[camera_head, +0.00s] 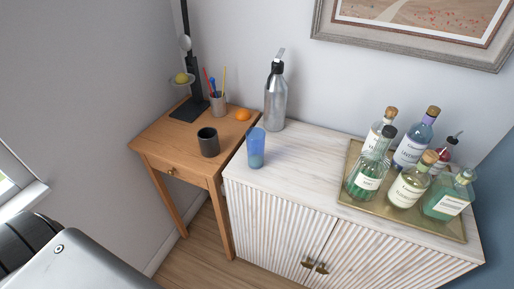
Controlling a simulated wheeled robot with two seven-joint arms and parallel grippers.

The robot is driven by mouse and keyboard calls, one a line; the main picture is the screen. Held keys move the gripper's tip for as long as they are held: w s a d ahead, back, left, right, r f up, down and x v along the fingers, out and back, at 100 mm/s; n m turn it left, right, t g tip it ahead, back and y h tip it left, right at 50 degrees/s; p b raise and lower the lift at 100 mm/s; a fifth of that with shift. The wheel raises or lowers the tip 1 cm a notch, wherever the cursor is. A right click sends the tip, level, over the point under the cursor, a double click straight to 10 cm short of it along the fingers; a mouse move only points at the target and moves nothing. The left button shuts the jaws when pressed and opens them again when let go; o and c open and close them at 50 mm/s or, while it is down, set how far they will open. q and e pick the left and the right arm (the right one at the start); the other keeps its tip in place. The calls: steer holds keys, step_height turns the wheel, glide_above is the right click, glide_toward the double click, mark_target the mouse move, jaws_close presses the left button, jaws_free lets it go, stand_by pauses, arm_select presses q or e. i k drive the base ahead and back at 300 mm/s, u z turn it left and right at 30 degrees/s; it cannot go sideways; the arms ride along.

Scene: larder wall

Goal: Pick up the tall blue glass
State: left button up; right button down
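The tall blue glass (256,148) stands upright near the left front corner of the white ribbed cabinet (292,178). It is translucent, and nothing touches it. Neither of my grippers is in the head view. A grey and black part of my own body shows at the lower left, well apart from the glass.
The wooden side table (166,134) on the left holds a dark mug (208,142), a pencil cup (218,105) and an orange fruit (243,115). A gold tray (352,196) with several bottles is at right. The cabinet top between glass and tray is clear.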

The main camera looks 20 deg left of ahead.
mark_target(255, 137)
steer(key=u, duration=1.7)
steer(key=k, duration=1.05)
steer(key=z, duration=1.65)
steer(key=i, duration=0.5)
steer(key=z, duration=0.05)
